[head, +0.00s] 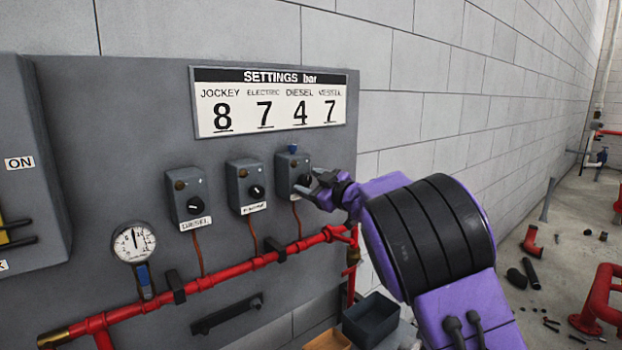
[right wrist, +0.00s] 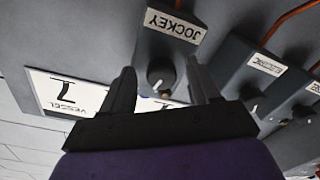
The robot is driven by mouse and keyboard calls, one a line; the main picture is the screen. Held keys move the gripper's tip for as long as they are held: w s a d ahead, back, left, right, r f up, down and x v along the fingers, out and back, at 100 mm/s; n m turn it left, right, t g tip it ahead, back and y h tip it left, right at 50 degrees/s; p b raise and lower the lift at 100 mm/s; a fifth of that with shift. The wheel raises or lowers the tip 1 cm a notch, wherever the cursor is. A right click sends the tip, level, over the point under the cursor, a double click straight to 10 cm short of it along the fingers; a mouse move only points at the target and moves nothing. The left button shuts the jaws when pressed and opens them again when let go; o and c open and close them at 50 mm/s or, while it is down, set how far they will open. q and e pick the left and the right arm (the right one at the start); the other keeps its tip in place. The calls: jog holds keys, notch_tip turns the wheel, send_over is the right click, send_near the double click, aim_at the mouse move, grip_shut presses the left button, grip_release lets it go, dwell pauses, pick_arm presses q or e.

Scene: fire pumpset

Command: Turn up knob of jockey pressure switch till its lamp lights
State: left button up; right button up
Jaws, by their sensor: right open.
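The jockey pressure switch is a grey box (head: 285,174) at the right of a row of three on the panel. Its JOCKEY label (right wrist: 175,25) shows upside down in the right wrist view. Its dark round knob (right wrist: 161,77) has a white pointer mark. My right gripper (head: 317,188) is open at the switch. In the right wrist view its two fingers (right wrist: 163,85) stand on either side of the knob, with gaps visible. The jockey lamp is small and looks dark in the head view. My left gripper is out of view.
The diesel switch (head: 187,194) and the electric switch (head: 245,184) are to the left. A settings board (head: 268,101) reads jockey 8 above them. A gauge (head: 134,242) and red pipe (head: 225,272) run below. Grey bin (head: 371,318) stands under the pipe; loose parts lie on the floor.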

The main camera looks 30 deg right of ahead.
jog(key=shift+a, duration=0.1)
jog(key=c, duration=1)
jog(key=shift+r+m+p, duration=0.2)
jog(key=shift+m+p, duration=0.3)
jog(key=shift+p, duration=0.4)
jog(key=shift+c, duration=0.2)
jog(key=shift+f, duration=0.25)
jog(key=o, duration=1)
jog(key=shift+o, duration=0.2)
jog(key=s+d+b, duration=0.1)
jog(key=s+b, duration=0.3)
jog(key=s, duration=0.6)
jog(key=shift+s+d, duration=0.15)
jog(key=shift+s, duration=0.05)
